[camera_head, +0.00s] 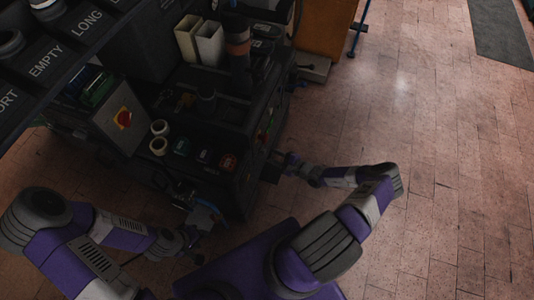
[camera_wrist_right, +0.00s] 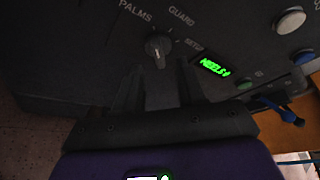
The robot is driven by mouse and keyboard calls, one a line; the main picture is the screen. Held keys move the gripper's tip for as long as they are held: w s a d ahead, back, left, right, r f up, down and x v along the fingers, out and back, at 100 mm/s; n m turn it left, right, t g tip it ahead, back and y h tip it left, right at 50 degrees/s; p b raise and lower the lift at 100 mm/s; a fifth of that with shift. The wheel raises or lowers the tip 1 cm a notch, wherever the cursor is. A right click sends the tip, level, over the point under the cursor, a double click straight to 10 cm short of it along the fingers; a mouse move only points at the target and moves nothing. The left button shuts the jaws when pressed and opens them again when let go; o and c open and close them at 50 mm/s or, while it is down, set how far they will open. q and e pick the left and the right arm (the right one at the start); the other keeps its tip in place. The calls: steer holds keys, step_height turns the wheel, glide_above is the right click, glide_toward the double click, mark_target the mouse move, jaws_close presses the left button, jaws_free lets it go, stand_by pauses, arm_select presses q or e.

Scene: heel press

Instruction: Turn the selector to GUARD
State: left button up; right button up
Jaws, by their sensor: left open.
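The selector (camera_wrist_right: 157,47) is a small dark knob on the dark panel in the right wrist view. Labels PALMS, GUARD and a partly readable one starting "SET" fan around it, with GUARD above and to its right. I cannot tell for sure which label its pointer faces. My right gripper (camera_wrist_right: 158,68) is open, its two fingers apart, with the knob just beyond and between the tips. It seems empty. In the head view my right gripper (camera_head: 276,166) is at the press's right side, and the selector is hidden there. My left gripper (camera_head: 193,236) is open, low in front of the press.
The tiled floor (camera_head: 440,150) at right is clear.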

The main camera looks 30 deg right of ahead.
mark_target(265, 152)
steer(key=shift+b+x, duration=0.6)
steer(key=shift+x, duration=1.6)
jaws_close()
